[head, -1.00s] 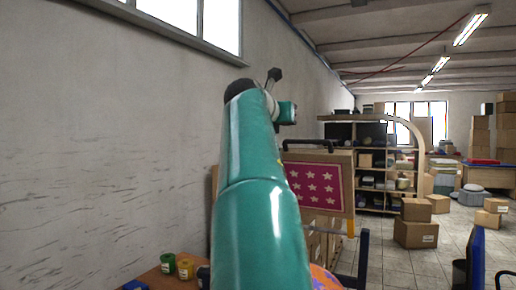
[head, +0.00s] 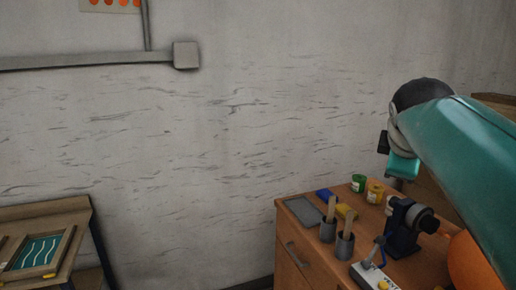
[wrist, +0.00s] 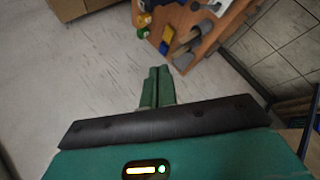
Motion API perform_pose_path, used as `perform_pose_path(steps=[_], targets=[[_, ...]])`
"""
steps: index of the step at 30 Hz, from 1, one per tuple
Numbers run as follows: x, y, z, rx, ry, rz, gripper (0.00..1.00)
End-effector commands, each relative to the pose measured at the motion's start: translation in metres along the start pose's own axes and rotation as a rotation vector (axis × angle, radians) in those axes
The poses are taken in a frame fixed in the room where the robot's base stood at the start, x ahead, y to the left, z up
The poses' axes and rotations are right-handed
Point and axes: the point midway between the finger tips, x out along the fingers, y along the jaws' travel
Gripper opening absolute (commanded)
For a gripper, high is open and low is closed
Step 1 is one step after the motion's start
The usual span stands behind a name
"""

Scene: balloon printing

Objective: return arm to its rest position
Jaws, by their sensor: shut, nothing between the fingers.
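My gripper (wrist: 158,70) shows in the wrist view as two green fingers lying together, shut and empty. In the head view my teal arm comes in from the right edge, bent at a dark round joint. It is above the right end of the wooden workbench (head: 290,262). The fingers cannot be made out in the head view.
The workbench holds a green jar (head: 358,183), a yellow jar (head: 375,192), grey cups (head: 345,246) with sticks, a dark blue device (head: 401,228) and a lever box (head: 372,276). An orange round thing (head: 468,262) is beside it. A framed screen (head: 40,250) lies at left.

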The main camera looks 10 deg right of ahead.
Motion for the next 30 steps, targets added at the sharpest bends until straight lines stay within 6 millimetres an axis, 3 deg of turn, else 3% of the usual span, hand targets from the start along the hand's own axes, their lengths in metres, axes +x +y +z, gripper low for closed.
perform_pose_path(steps=[1, 7, 12, 15, 20, 30], targets=[[-0.002, -0.034, -0.017, 0.086, 0.046, -0.046, 0.00], [-0.008, -0.164, -0.063, 0.460, 0.130, -0.264, 0.00], [-0.016, -0.271, -0.078, 0.741, 0.100, -0.448, 0.00], [-0.019, -0.313, -0.079, 0.853, 0.063, -0.517, 0.00], [-0.019, -0.339, -0.077, 0.930, 0.030, -0.559, 0.00], [-0.019, -0.339, -0.077, 0.933, 0.029, -0.559, 0.00]])
